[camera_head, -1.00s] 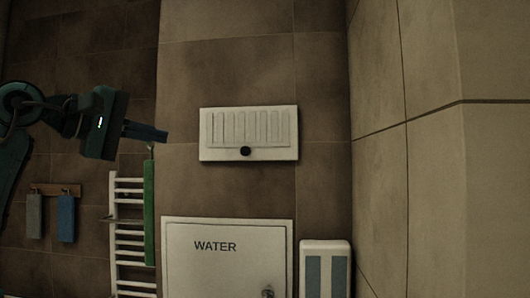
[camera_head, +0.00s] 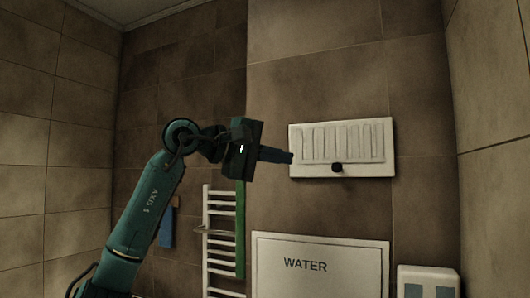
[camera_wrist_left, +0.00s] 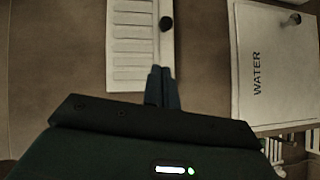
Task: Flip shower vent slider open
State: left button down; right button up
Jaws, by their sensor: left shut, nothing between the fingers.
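The shower vent (camera_head: 300,170) is a white rectangular panel with several upright slats on the brown tiled wall. Its slider has a round black knob (camera_head: 337,168) at the lower middle of the panel. In the left wrist view the vent (camera_wrist_left: 112,45) appears turned on its side, with the knob (camera_wrist_left: 166,23) at its right edge. My left gripper (camera_head: 291,157) is shut and empty, its fingertips close to the vent's left edge and left of the knob. Whether the fingertips touch the panel I cannot tell. My right gripper is not in view.
A white hatch marked WATER (camera_head: 320,248) is below the vent. A white towel rail (camera_head: 221,222) with a green towel (camera_head: 241,232) hangs below my left gripper. A blue towel (camera_head: 167,226) hangs further left. A white box (camera_head: 428,272) is at the lower right.

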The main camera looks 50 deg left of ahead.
aim_at(316, 163)
pick_arm(q)
jog(key=x, duration=0.4)
jog(key=shift+w+d+f+p, duration=0.25)
jog(key=shift+w+d+p, duration=0.1)
jog(key=shift+w+d, duration=0.55)
jog(key=shift+w+d+f, duration=0.1)
jog(key=shift+w+d, duration=0.05)
jog(key=shift+d, duration=0.25)
jog(key=shift+w+d+f, duration=0.1)
jog(key=shift+w+d, duration=0.05)
jog(key=shift+d, duration=0.2)
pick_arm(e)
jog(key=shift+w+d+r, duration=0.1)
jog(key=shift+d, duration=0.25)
